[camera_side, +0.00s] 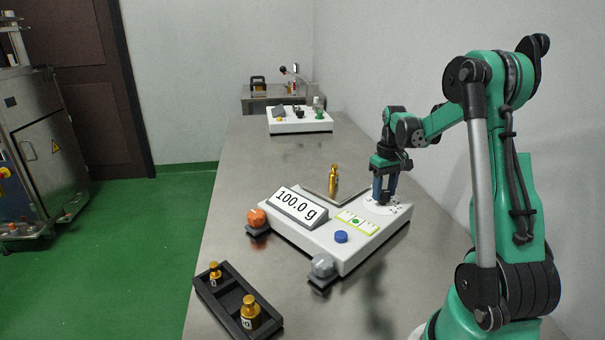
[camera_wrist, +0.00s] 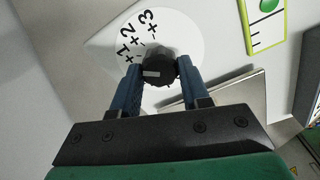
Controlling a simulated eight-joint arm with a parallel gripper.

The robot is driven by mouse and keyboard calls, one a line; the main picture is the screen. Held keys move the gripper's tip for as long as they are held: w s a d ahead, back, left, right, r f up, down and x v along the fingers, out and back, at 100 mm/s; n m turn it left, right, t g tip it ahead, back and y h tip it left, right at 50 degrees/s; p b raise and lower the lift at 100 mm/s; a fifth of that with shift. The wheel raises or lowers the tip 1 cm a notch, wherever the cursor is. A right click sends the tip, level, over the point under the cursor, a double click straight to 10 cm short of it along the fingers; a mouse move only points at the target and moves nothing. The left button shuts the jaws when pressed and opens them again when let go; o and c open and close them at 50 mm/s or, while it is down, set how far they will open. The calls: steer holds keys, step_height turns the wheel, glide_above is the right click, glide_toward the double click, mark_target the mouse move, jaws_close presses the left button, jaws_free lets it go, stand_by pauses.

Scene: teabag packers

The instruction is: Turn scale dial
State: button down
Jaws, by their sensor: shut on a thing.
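The white scale (camera_side: 310,238) stands on the steel table, its tilted display (camera_side: 296,206) reading 100.0 g. A gold weight (camera_side: 333,181) stands upright on the scale's metal pan (camera_side: 318,193). My gripper (camera_side: 385,195) is at the scale's right back corner, over the dial area. In the wrist view my gripper (camera_wrist: 159,75) is shut on the black dial knob (camera_wrist: 159,66), one blue finger on each side. The knob has a light pointer mark on its left part. Printed marks +1, +2 and +3 show on the white dial plate (camera_wrist: 190,50); other marks are hidden.
A blue button (camera_side: 341,237) and a green-bordered level (camera_side: 356,221) are on the scale's top. An orange knob (camera_side: 257,218) and a grey knob (camera_side: 323,265) are at its corners. A dark tray (camera_side: 225,309) with two gold weights lies in front. Another white device (camera_side: 300,125) stands behind.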

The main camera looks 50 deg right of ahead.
mark_target(383, 192)
steer(key=shift+c, duration=2.1)
jaws_free()
steer(key=shift+r, duration=2.85)
steer(key=shift+a, duration=0.1)
